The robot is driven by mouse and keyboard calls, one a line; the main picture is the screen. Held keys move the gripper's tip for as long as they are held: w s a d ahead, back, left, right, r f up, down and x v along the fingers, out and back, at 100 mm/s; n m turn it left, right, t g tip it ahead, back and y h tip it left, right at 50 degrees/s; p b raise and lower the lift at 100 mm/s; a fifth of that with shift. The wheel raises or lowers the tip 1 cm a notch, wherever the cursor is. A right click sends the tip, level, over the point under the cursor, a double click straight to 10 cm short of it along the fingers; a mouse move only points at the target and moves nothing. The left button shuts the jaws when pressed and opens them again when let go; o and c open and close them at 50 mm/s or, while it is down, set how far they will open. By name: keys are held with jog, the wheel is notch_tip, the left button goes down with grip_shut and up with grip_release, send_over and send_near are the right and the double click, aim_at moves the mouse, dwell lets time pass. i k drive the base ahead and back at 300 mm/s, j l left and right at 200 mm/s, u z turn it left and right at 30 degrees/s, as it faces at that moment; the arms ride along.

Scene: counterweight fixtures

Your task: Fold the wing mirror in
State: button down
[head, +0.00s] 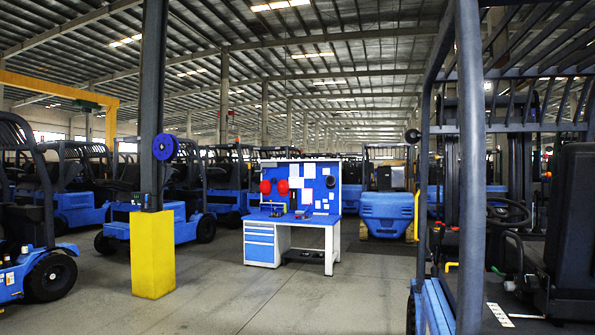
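A small round black wing mirror (412,136) stands out to the left from the upright post of the near forklift (470,170) on the right. It is small in the picture, and its arm and hinge cannot be made out clearly. My gripper is not in view.
The forklift's overhead guard, seat and steering wheel (508,212) fill the right side. A blue and white workbench (262,245) stands mid-floor. A yellow-based column (153,255) stands left of it. Parked blue forklifts (390,212) line the back. The grey floor (300,300) in front is clear.

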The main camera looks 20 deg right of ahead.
aim_at(398, 174)
jog(key=i+j, duration=0.2)
jog(key=i, duration=0.15)
jog(key=i+j+u, duration=0.1)
jog(key=i, duration=0.25)
jog(key=i+j, duration=0.3)
jog(key=i+l+z, duration=0.25)
jog(key=i+z, duration=0.15)
jog(key=i, duration=0.15)
jog(key=i+l+z, duration=0.1)
jog(key=i+z, duration=0.3)
jog(key=i, duration=0.15)
jog(key=i+z, duration=0.45)
jog(key=i+j+z, duration=0.4)
jog(key=i, duration=0.25)
